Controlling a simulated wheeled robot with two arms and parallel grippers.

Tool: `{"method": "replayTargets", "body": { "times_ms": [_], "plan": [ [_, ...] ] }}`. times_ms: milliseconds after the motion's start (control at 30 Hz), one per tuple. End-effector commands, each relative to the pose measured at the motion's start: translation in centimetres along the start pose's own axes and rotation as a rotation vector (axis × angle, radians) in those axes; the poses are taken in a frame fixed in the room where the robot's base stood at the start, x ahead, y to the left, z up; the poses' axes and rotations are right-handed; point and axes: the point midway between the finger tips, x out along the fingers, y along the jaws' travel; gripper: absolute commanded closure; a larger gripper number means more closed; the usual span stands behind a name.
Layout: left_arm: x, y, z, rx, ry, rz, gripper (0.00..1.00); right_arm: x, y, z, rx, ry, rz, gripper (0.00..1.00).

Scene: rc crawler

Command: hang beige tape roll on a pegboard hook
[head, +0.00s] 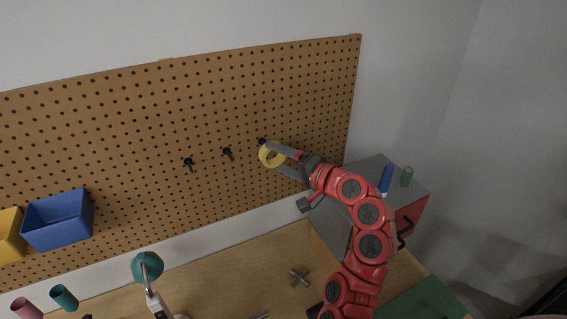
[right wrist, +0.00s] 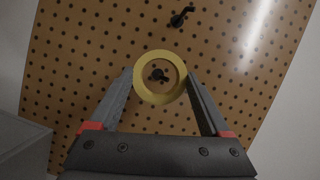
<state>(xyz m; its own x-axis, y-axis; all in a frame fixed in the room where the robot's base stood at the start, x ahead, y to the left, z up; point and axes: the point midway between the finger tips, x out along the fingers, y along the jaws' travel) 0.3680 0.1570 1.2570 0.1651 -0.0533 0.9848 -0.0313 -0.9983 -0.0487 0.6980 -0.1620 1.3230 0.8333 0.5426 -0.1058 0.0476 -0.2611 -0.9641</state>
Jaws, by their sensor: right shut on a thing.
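The beige tape roll (head: 267,161) is yellowish and is held upright in front of the pegboard (head: 130,130). My right gripper (head: 275,159) is shut on the roll, one finger on each side of it. In the right wrist view the roll (right wrist: 160,56) sits between the fingertips, and a black hook (right wrist: 158,74) shows through its hole. Another hook (right wrist: 182,16) is above it. In the head view three black hooks show: one (head: 188,163) at left, one (head: 227,152) in the middle, and one (head: 262,142) just above the roll. Whether the roll touches a hook I cannot tell. My left gripper is not in view.
A blue bin (head: 60,219) and a yellow bin (head: 10,236) are on the board's left. A teal lamp (head: 147,266) stands on the wooden bench (head: 240,270).

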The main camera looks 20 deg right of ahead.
Motion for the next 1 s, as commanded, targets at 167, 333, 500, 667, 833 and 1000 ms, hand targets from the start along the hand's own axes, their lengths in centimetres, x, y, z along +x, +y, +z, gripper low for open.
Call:
{"method": "replayTargets", "body": {
  "times_ms": [167, 333, 500, 667, 833, 1000],
  "plan": [
    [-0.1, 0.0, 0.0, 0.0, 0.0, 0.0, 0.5, 1.3, 0.0, -0.6, -0.002, 0.0, -0.001, 0.73],
    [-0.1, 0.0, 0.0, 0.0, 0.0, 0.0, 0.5, 2.5, 0.1, -1.0, -0.001, -0.002, 0.001, 0.73],
    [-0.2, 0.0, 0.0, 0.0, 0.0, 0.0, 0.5, 3.6, 0.1, -1.5, -0.001, 0.002, 0.0, 0.73],
    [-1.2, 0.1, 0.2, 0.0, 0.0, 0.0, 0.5, 3.9, 1.2, -1.3, -0.001, 0.002, 0.0, 0.73],
    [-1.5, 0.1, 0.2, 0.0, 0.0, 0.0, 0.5, 4.1, 1.6, -1.3, -0.001, 0.001, 0.0, 0.73],
    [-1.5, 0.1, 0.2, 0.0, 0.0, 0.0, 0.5, 4.1, 1.6, -1.3, -0.001, 0.001, 0.0, 0.73]
  ]
}}
